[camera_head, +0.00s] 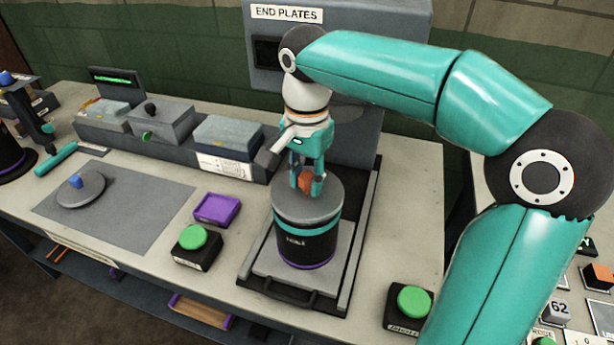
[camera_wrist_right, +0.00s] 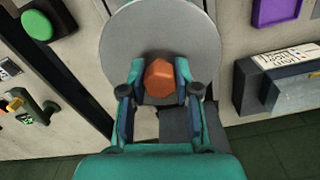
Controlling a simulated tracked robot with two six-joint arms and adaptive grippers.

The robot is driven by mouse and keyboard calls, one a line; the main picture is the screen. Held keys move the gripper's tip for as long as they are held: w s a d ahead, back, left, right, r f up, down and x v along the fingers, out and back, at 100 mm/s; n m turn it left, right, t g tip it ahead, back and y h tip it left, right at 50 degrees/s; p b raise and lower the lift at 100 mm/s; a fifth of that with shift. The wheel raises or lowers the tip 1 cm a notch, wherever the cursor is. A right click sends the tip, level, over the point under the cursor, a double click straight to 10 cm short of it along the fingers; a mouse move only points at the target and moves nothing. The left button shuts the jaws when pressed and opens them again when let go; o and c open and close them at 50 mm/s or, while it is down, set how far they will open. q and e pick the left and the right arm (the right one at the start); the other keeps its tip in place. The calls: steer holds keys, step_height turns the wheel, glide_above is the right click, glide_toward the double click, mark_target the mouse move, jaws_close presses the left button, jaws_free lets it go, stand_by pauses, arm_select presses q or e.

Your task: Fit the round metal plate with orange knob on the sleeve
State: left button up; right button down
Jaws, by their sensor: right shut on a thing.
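The round metal plate (camera_head: 308,206) with the orange knob (camera_head: 305,182) sits at the top of the dark sleeve (camera_head: 306,240), which stands upright on a sliding tray. My right gripper (camera_head: 307,186) comes from above and is shut on the orange knob. In the right wrist view the knob (camera_wrist_right: 160,79) is between the two fingers (camera_wrist_right: 160,85), and the grey plate (camera_wrist_right: 160,35) spreads out beyond it. The plate looks level and in line with the sleeve; I cannot tell if it is fully seated. My left gripper does not show.
A metal plate with a blue knob (camera_head: 81,188) lies on a grey mat (camera_head: 140,225) at left. A purple tray (camera_head: 217,209) and a green button (camera_head: 193,238) stand left of the sleeve. Another green button (camera_head: 413,299) is at front right. A cabinet marked END PLATES (camera_head: 287,14) stands behind.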

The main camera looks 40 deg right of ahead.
mark_target(306, 177)
steer(key=c, duration=0.8)
jaws_free()
steer(key=shift+c, duration=0.2)
step_height(306, 177, up, 12)
steer(key=p, duration=0.2)
